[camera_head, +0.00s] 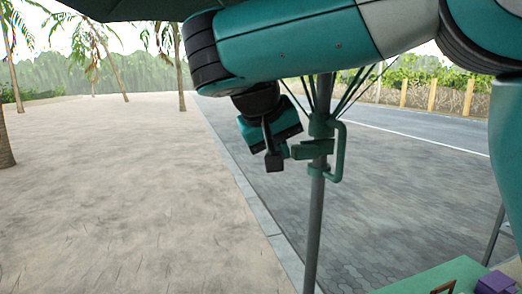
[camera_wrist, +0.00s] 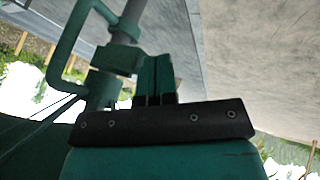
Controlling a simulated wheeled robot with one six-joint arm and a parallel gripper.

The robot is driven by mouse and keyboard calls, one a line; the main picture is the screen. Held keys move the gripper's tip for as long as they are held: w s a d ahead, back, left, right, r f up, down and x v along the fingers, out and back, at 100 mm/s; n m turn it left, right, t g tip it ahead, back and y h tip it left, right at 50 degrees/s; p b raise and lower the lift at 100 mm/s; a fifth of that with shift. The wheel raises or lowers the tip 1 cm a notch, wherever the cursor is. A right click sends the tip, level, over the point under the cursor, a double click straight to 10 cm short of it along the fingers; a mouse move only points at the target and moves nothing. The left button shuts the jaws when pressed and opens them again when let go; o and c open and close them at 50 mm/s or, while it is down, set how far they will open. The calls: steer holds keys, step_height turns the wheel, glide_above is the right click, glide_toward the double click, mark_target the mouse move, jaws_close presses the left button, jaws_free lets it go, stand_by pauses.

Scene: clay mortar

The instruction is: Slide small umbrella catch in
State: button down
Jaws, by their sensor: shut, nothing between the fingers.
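The umbrella's grey pole (camera_head: 313,225) stands upright right of centre in the head view, with a green hub and thin ribs above. A small green catch (camera_head: 312,149) juts left from the pole; a green block that appears to be it shows in the wrist view (camera_wrist: 117,58). A green crank-shaped handle (camera_head: 340,152) is on the pole's right side. My gripper (camera_head: 285,150) is just left of the catch; its fingers (camera_wrist: 156,75) are together and empty, close beside the green block. I cannot tell whether they touch it.
A green tabletop (camera_head: 415,283) with a purple object (camera_head: 496,282) is at the lower right. Sand (camera_head: 100,190) and paving (camera_head: 390,200) are open around the pole.

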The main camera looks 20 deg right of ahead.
steer(key=shift+d, duration=0.5)
steer(key=d, duration=0.3)
steer(key=shift+d+b, duration=0.35)
steer(key=shift+a, duration=0.1)
steer(key=shift+a+p, duration=0.2)
steer(key=shift+p, duration=0.1)
steer(key=a+r+p, duration=0.1)
steer(key=a+p, duration=0.1)
steer(key=a, duration=0.3)
steer(key=p, duration=0.4)
glide_toward(300, 148)
steer(key=shift+a+r, duration=0.1)
steer(key=shift+a, duration=1.75)
